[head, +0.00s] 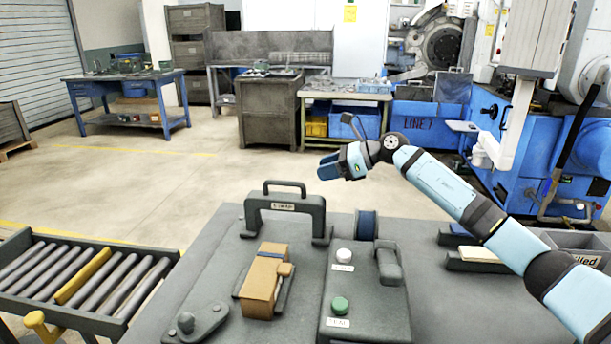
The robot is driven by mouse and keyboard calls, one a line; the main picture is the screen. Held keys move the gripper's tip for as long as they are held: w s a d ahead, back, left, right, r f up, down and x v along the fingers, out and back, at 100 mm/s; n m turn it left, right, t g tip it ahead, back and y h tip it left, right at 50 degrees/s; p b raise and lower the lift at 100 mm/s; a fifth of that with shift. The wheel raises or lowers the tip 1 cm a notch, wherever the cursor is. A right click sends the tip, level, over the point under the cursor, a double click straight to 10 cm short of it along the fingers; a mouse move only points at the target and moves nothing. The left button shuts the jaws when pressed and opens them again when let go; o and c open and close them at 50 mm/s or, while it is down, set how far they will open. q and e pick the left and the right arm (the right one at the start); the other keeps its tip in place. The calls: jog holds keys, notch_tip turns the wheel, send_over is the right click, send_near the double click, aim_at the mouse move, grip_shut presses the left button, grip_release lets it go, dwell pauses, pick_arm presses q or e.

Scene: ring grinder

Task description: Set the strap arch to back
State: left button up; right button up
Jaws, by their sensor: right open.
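The strap arch (246,216) is a dark grey bridge with a carry handle on top and a small white label on its front. It stands upright at the far left part of the grey bench top, behind a brown block (260,285). Its label is too small to read surely. My right gripper (328,167) is in the air beyond the far edge of the bench, above and to the right of the arch. It is open, apart from the arch, with nothing seen between its fingers. My left gripper is not in view.
A grey control box with a white button (344,257), a green button (340,305) and a lever (388,262) stands right of the block. A blue roll (366,225) is behind it. A lever plate (196,323) lies front left. A roller conveyor (120,322) is at left.

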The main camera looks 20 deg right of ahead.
jog(key=v, duration=0.4)
jog(key=shift+d+r, duration=0.1)
dwell(0.3)
